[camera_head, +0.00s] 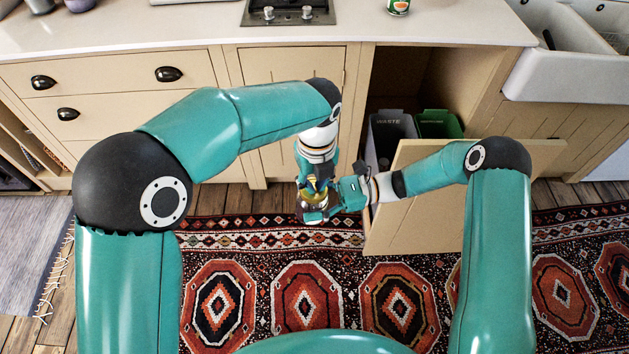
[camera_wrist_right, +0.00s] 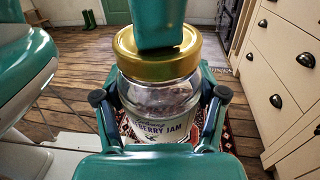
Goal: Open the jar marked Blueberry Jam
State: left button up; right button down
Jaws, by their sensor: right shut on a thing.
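A glass jar (camera_wrist_right: 160,97) with a gold lid (camera_wrist_right: 130,61) stands upright between the two fingers of my right gripper (camera_wrist_right: 160,125). Its label partly shows and ends in "BERRY JAM"; the first part is hard to read. My right gripper is shut on the jar's glass body, below the lid. In the head view the jar (camera_head: 313,198) is small and mostly covered by my grippers. My left gripper (camera_head: 317,186) comes down from above at the lid.
The jar is held above a patterned rug (camera_head: 310,295), in front of cream cabinets. An open cupboard door (camera_head: 430,225) stands close to my right arm, with bins (camera_head: 390,135) behind it. The white counter (camera_head: 180,30) runs along the back.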

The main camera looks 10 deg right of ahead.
pick_arm(q)
jog(key=r, duration=0.4)
jog(key=shift+d+r, duration=0.2)
jog(key=shift+d, duration=0.05)
jog(key=o, duration=0.5)
jog(key=shift+r, duration=0.3)
jog(key=shift+o, duration=1.4)
jog(key=shift+w+r+m, duration=0.1)
jog(key=shift+r+m, duration=0.1)
jog(key=shift+m, duration=0.4)
jog(key=shift+o, duration=1.1)
jog(key=shift+r+m, duration=0.4)
jog(key=shift+m, duration=0.2)
jog(key=shift+r+m+y, duration=0.3)
jog(key=shift+m+y, duration=0.1)
jog(key=shift+m, duration=0.3)
jog(key=shift+f, duration=0.2)
jog(key=f, duration=0.7)
jog(key=shift+a+f, duration=0.1)
jog(key=shift+a, duration=0.25)
jog(key=shift+c, duration=0.2)
